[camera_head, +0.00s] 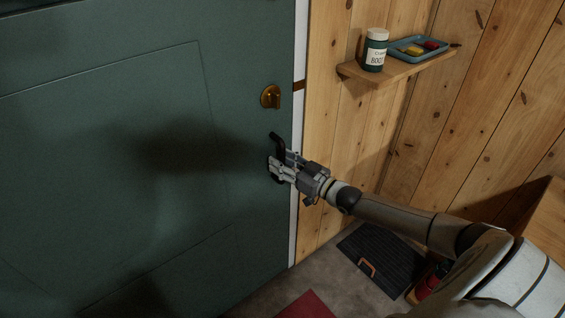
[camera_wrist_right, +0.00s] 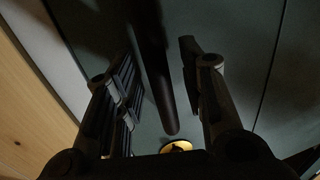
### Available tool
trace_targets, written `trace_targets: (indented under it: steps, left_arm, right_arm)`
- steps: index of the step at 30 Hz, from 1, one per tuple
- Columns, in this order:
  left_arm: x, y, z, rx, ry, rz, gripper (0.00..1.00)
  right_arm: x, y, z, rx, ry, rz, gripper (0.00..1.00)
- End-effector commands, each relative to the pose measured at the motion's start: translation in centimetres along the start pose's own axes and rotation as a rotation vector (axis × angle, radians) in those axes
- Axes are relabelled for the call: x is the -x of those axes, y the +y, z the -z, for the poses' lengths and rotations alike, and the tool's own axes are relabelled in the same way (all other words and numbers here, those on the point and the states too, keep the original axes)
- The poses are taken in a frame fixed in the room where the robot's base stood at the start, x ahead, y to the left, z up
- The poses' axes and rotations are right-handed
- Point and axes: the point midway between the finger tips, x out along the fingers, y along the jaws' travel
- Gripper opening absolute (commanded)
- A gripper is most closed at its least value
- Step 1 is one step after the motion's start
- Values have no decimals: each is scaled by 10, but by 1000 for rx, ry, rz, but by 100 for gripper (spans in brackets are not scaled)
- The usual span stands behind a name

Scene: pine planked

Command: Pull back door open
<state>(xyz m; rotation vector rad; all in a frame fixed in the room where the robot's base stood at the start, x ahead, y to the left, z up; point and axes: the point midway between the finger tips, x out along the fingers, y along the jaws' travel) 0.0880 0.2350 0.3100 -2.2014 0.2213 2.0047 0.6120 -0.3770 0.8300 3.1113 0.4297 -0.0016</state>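The dark green back door (camera_head: 140,130) fills the left of the head view and looks closed against its white frame. It has a black pull handle (camera_head: 277,141) below a brass lock knob (camera_head: 270,96). My right gripper (camera_head: 273,168) is at the handle's lower part. In the right wrist view the dark handle bar (camera_wrist_right: 154,70) runs between the two spread fingers of the right gripper (camera_wrist_right: 160,80). Gaps show on both sides of the bar. The brass piece also shows in that view (camera_wrist_right: 177,146). My left gripper is not in view.
A wooden wall shelf (camera_head: 400,72) right of the door holds a dark labelled jar (camera_head: 375,50) and a blue tray (camera_head: 402,52) with small items. A red object (camera_head: 428,283) stands near my arm.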

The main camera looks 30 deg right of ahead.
Motion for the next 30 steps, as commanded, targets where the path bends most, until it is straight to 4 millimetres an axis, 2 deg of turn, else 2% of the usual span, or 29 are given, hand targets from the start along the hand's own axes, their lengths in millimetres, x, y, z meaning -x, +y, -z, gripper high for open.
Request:
trace_targets:
  steps: [9,18,30]
  left_arm:
    - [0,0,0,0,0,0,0]
    - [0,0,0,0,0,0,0]
    - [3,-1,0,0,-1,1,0]
  right_arm:
    - [-2,0,0,-1,0,0,36]
    - [-1,0,0,-1,1,0,0]
    - [2,-1,1,-3,0,-3,0]
